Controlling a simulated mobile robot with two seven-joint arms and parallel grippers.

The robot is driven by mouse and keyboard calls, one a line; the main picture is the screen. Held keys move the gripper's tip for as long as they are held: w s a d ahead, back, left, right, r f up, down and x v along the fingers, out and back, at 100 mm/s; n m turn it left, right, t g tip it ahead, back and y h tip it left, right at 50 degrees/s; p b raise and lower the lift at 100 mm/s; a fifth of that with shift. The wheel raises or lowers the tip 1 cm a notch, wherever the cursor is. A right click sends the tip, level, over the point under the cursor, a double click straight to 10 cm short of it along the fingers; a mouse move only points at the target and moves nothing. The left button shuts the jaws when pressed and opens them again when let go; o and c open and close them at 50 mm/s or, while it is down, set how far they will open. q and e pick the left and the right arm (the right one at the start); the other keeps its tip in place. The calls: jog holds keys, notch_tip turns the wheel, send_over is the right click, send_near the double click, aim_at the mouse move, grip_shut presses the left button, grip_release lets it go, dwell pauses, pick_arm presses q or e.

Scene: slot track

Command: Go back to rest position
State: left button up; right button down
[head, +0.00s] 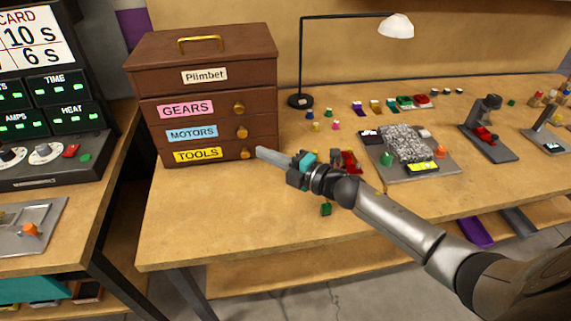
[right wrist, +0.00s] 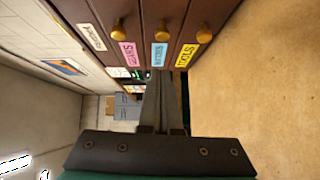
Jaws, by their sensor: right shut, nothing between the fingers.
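My right gripper (head: 262,154) reaches in from the right over the workbench. Its fingers are together and empty, pointing left close to the front of the brown drawer cabinet (head: 163,139), near the TOOLS drawer's knob (head: 246,154). In the right wrist view the shut fingers (right wrist: 162,85) show in front of the cabinet's drawer faces, with the knobs above them. I cannot tell whether the fingers touch the cabinet. The GEARS, MOTORS and TOOLS drawers look closed. My left gripper is not in view.
A black desk lamp (head: 299,102) stands right of the cabinet. A grey fixture plate (head: 455,168) with a speckled block (head: 405,142) lies farther right. Several small coloured parts are scattered around. A control console (head: 45,148) stands at the left. The bench's front left (head: 200,215) is clear.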

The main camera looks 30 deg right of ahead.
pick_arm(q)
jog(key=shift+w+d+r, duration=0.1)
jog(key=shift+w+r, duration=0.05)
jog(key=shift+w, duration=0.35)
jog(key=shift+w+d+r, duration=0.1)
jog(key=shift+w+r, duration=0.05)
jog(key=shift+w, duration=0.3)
pick_arm(e)
jog(key=v, duration=0.5)
jog(key=shift+s, duration=0.35)
jog(key=shift+a, duration=0.1)
